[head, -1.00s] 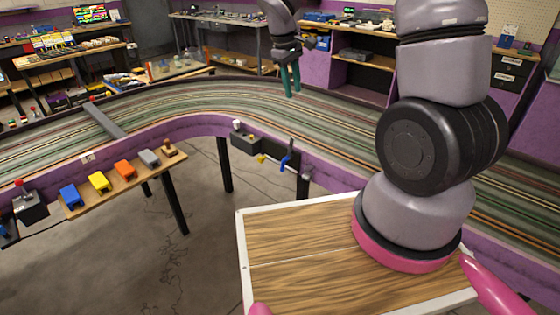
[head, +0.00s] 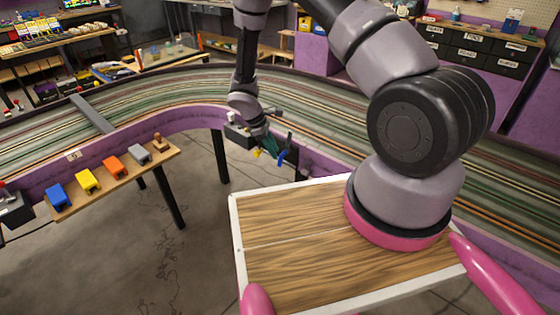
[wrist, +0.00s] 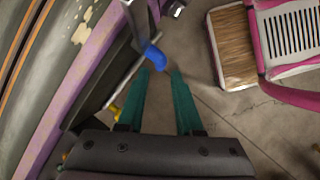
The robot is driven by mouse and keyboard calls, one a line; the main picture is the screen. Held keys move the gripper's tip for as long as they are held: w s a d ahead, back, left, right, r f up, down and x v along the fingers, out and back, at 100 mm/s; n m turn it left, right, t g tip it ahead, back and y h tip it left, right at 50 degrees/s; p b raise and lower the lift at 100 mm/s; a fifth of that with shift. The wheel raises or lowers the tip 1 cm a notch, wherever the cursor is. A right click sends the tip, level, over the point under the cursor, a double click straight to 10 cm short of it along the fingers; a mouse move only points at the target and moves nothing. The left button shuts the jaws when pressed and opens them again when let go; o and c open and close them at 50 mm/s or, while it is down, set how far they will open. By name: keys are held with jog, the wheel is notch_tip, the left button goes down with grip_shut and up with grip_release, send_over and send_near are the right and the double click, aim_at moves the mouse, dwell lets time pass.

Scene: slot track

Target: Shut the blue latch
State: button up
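The blue latch (head: 281,158) hangs on the purple outer wall of the track, beside a dark bracket. In the wrist view the blue latch (wrist: 154,56) is just beyond my fingertips, roughly in line with the gap between them. My gripper (head: 270,142) is at the wall close to the latch, and its green fingers partly overlap it in the head view. In the wrist view my gripper (wrist: 160,72) has its two green fingers apart with nothing between them. I cannot tell whether a finger touches the latch.
A yellow latch (wrist: 113,114) sits on the same wall, left of the blue one. A wooden shelf (head: 110,182) with coloured blocks stands at left. The floor below the latch is clear.

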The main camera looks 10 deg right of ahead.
aim_at(280, 159)
jog(key=x, duration=0.6)
jog(key=shift+d+f, duration=0.1)
jog(key=shift+f, duration=0.05)
jog(key=shift+c, duration=0.3)
grip_shut()
dwell(1.0)
